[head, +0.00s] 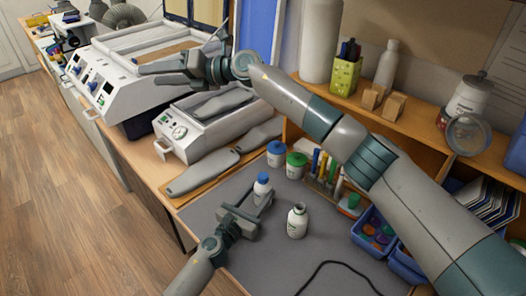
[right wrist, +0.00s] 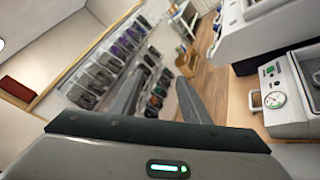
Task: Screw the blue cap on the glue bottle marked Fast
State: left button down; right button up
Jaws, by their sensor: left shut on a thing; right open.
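My left gripper (head: 250,205) is shut on a small white bottle with a blue cap (head: 262,188), over the grey mat. The blue cap (head: 262,178) sits on top of that bottle; I cannot tell whether it is tight. A second white bottle (head: 297,222), with no cap, stands upright on the mat to the right, apart from the gripper. Its label is too small to read, so I cannot tell which bottle is marked Fast. My right gripper (head: 148,76) is open and empty, raised near the white machine at the upper left; its fingers show in the right wrist view (right wrist: 158,85).
A blue-lidded jar (head: 276,155) and a green-lidded jar (head: 296,166) stand behind the bottles. A pen rack (head: 325,178) and blue bins (head: 373,232) are to the right. A black cable (head: 335,265) lies in front. My right arm crosses above the bench.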

notch_tip(320, 180, down, 7)
jog(key=s+d+n+g+h, duration=0.2)
jog(key=n+h, duration=0.1)
jog(key=n, duration=0.2)
jog(key=n+g+h, duration=0.1)
jog(key=n+h, duration=1.1)
jog(key=h, duration=0.1)
send_over(263, 175)
notch_tip(263, 175, down, 15)
jog(key=shift+f, duration=0.15)
jog(key=shift+f, duration=3.85)
